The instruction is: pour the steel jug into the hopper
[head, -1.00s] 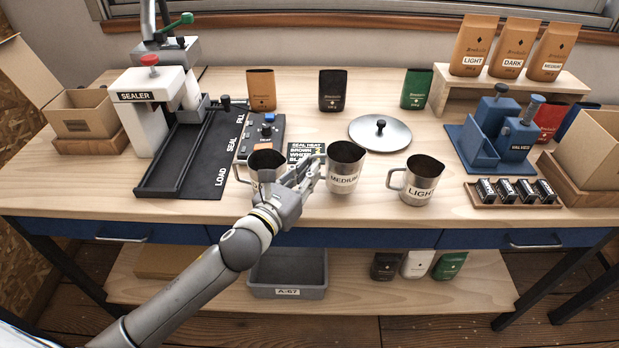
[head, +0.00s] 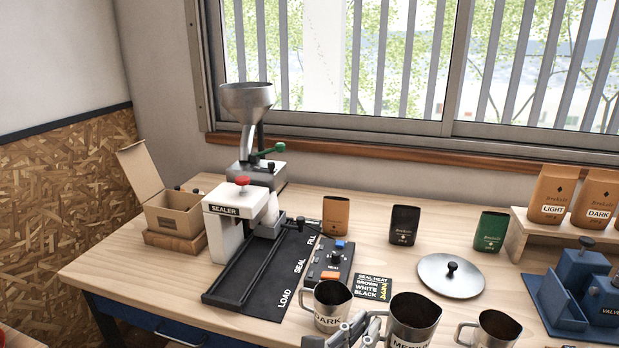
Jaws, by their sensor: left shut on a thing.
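Three steel jugs stand near the table's front edge: the DARK jug (head: 331,309), the MEDIUM jug (head: 414,320) and the LIGHT jug (head: 499,331), the last two cut off by the lower picture edge. My left gripper (head: 364,329) is at the bottom edge, between the DARK and MEDIUM jugs, shut on the handle of the MEDIUM jug, which looks upright. Part of the gripper is cut off. The hopper (head: 247,97) is a steel funnel high on the machine at the back left, well apart from the gripper. My right gripper is not in view.
The sealer (head: 229,229) and its black track (head: 260,274) lie between the jugs and hopper. A button panel (head: 328,262), card (head: 371,288) and round lid (head: 450,277) are near the jugs. Coffee bags (head: 404,225) stand behind. An open carton (head: 174,214) is at left.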

